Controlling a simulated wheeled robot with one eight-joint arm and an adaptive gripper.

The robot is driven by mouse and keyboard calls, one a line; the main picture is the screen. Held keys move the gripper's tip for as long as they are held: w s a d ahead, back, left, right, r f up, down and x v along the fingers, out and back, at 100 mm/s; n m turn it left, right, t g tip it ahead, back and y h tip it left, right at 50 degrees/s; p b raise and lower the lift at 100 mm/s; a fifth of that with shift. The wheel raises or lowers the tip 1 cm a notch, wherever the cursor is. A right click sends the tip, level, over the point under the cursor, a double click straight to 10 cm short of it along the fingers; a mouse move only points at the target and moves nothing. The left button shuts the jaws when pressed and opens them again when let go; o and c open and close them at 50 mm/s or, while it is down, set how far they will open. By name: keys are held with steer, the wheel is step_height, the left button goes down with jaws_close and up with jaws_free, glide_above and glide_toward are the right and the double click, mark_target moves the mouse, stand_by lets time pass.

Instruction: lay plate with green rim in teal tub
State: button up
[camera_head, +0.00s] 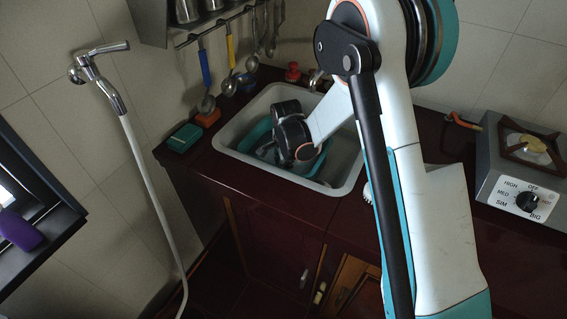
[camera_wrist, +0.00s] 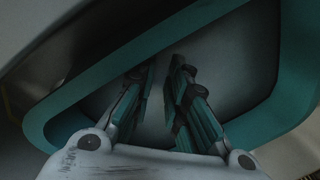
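The teal tub (camera_head: 326,168) sits in the sink, partly hidden behind my arm and gripper. In the wrist view its teal wall (camera_wrist: 110,62) runs around a grey interior. My gripper (camera_head: 283,150) is low over the tub in the head view. In the wrist view its two fingertips (camera_wrist: 163,68) point into the tub and stand apart, with a gap and nothing clear between them. Something pale (camera_head: 266,154) shows in the tub beside the gripper, too dark and small to identify. I cannot make out a plate with a green rim for certain.
The white sink (camera_head: 343,188) is set in a dark red counter (camera_head: 250,190). A gas stove (camera_head: 520,165) stands at the right. A teal sponge (camera_head: 184,138) lies left of the sink. Utensils hang from a rail behind, and a shower hose (camera_head: 150,185) hangs at the left.

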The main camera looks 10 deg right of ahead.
stand_by(0.3)
steer(key=s+d+r+n+t+p, duration=0.15)
steer(key=s+r, duration=0.25)
steer(key=r, duration=0.7)
steer(key=s+d+r+n+g+p, duration=0.1)
steer(key=s+d+r+n+p, duration=0.15)
steer(key=r, duration=0.75)
steer(key=s+d+r+n+t, duration=0.1)
steer(key=s+d+r+n, duration=0.2)
steer(key=s, duration=0.5)
steer(key=s+d+r+n+t, duration=0.2)
steer(key=s+d+r+n, duration=0.1)
steer(key=s, duration=0.5)
steer(key=s+d+r+n+t, duration=0.1)
steer(key=s+d+r+n, duration=0.2)
steer(key=s, duration=0.5)
steer(key=shift+r+n, duration=0.85)
steer(key=shift+n, duration=0.15)
